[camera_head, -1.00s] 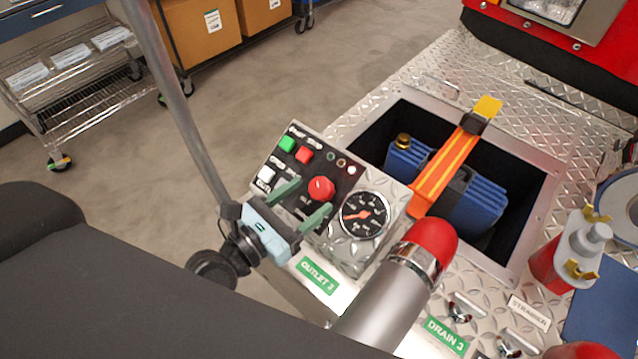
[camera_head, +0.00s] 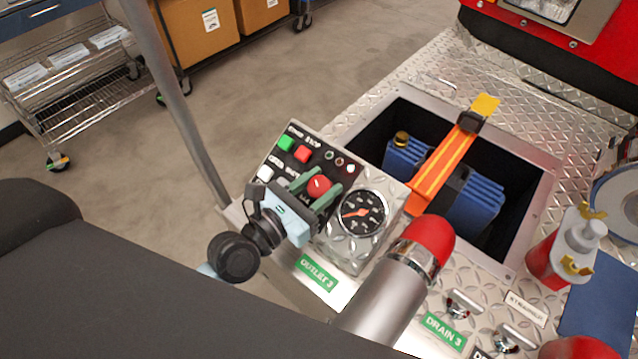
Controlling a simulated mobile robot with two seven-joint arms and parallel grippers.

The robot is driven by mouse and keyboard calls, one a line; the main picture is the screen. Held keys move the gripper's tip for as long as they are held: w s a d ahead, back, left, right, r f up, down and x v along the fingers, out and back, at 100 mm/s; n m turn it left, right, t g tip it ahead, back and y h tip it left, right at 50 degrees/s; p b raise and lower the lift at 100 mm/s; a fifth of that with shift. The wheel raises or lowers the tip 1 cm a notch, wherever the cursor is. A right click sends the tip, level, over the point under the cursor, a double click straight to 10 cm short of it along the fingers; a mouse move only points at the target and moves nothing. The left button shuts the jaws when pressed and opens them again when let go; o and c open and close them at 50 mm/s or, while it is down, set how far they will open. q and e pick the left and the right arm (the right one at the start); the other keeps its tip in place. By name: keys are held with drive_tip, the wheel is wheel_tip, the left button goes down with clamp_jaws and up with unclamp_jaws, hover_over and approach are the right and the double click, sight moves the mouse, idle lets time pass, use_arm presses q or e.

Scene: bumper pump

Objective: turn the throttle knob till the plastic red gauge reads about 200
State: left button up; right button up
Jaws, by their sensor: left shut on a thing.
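The control panel (camera_head: 288,170) slopes up at the deck's near left corner. Its red round knob (camera_head: 319,185) sits below the green and red buttons. My left gripper (camera_head: 314,188), with a light blue body and green fingers, has one finger on each side of this knob and is shut on it. The fingers partly cover the panel around it. The gauge (camera_head: 362,213) right of the knob has a black face, light marks and an orange-red needle pointing to the left and slightly down. Its numbers are too small to read. My right gripper is not in view.
A silver tube with a red cap (camera_head: 430,240) stands close in front of the gauge. Behind it is an open well with a blue canister (camera_head: 478,205) and an orange strap (camera_head: 440,172). A red and white bottle (camera_head: 567,250) stands at right.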

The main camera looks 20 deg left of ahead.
use_arm(q)
drive_tip(key=shift+m+h, duration=0.3)
drive_tip(key=shift+m, duration=0.1)
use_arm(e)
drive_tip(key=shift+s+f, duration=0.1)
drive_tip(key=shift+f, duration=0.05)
